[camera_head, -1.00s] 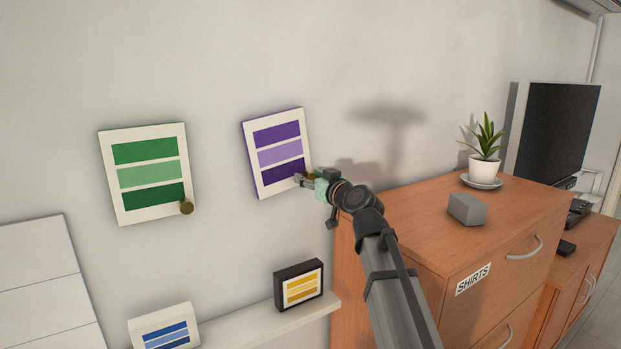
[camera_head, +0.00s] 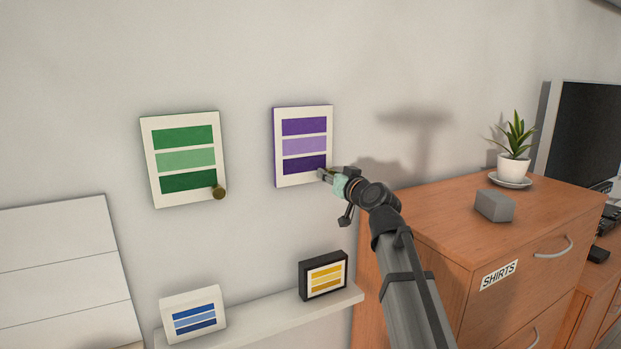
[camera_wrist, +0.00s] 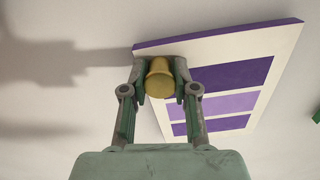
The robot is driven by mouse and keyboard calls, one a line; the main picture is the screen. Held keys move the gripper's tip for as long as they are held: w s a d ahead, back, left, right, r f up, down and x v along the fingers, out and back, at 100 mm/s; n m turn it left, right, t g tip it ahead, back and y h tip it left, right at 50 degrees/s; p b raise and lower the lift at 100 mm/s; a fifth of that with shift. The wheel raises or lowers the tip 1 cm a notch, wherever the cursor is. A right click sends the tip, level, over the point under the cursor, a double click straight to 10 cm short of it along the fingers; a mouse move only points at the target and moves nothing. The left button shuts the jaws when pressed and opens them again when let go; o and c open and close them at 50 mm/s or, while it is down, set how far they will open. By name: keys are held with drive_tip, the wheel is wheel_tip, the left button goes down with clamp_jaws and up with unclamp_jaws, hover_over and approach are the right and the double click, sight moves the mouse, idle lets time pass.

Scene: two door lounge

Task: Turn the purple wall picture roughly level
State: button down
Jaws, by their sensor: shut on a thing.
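The purple wall picture (camera_head: 304,113) hangs on the wall, with three purple bars on white. In the head view its sides look nearly upright and its top edge is close to level. My gripper (camera_head: 323,174) is at its lower right corner. In the wrist view my gripper (camera_wrist: 160,80) is shut on a brass-coloured knob (camera_wrist: 159,82) at the corner of the purple picture (camera_wrist: 200,52), with one finger on each side. The fingers hide the knob in the head view.
A green picture (camera_head: 185,147) with a knob (camera_head: 219,193) hangs tilted to the left. Below, a shelf (camera_head: 260,318) holds a blue-striped frame (camera_head: 193,313) and a black-edged yellow one (camera_head: 323,275). A wooden cabinet (camera_head: 440,235) bears a plant (camera_head: 514,150) and a grey block (camera_head: 494,206).

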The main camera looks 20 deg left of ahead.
drive_tip(key=c, duration=0.9)
unclamp_jaws()
drive_tip(key=v, duration=1.2)
